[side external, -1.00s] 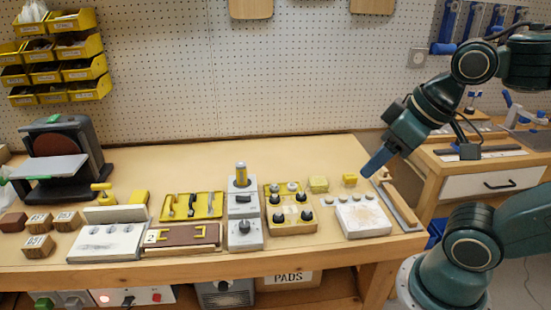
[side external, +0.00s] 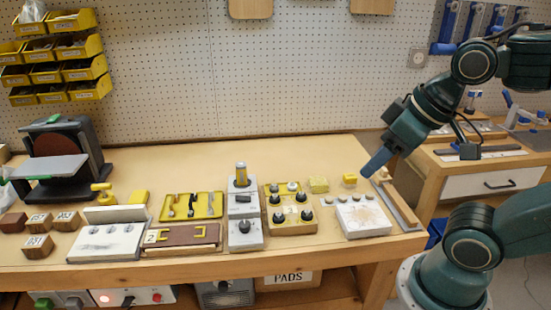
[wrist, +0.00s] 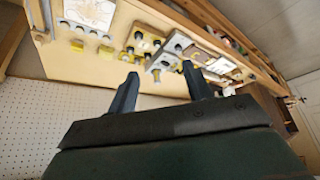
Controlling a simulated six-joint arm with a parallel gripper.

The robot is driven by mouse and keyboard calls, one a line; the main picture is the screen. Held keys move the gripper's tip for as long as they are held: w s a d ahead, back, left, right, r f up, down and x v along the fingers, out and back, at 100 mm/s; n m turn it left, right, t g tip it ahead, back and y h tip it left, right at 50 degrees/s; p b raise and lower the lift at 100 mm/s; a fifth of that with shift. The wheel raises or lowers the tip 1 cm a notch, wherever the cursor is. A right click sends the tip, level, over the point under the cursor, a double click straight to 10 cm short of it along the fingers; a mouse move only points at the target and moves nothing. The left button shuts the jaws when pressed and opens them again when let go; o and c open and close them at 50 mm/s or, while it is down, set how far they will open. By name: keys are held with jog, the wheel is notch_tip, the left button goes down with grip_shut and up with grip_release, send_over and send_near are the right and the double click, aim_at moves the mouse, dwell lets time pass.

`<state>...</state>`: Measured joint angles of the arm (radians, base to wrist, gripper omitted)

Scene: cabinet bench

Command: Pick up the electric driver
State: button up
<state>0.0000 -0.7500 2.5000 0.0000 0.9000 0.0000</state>
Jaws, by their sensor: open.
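I cannot clearly make out an electric driver in either view. A small yellow tool-like object (side external: 102,190) stands at the left of the bench, too small to identify. My gripper (side external: 374,168) is above the right end of the bench, pointing down and to the left, far from both objects. In the wrist view my gripper (wrist: 160,70) shows two separated fingers with nothing between them.
On the bench (side external: 300,152) are a yellow tray of tools (side external: 176,212), a yellow knob block (side external: 290,228), a white board (side external: 362,218) and a disc sander (side external: 62,150). Yellow bins (side external: 88,90) hang on the pegboard (side external: 300,80). The bench's rear strip is clear.

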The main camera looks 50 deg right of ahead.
jog(key=shift+o, duration=0.7)
jog(key=shift+w+r, duration=0.1)
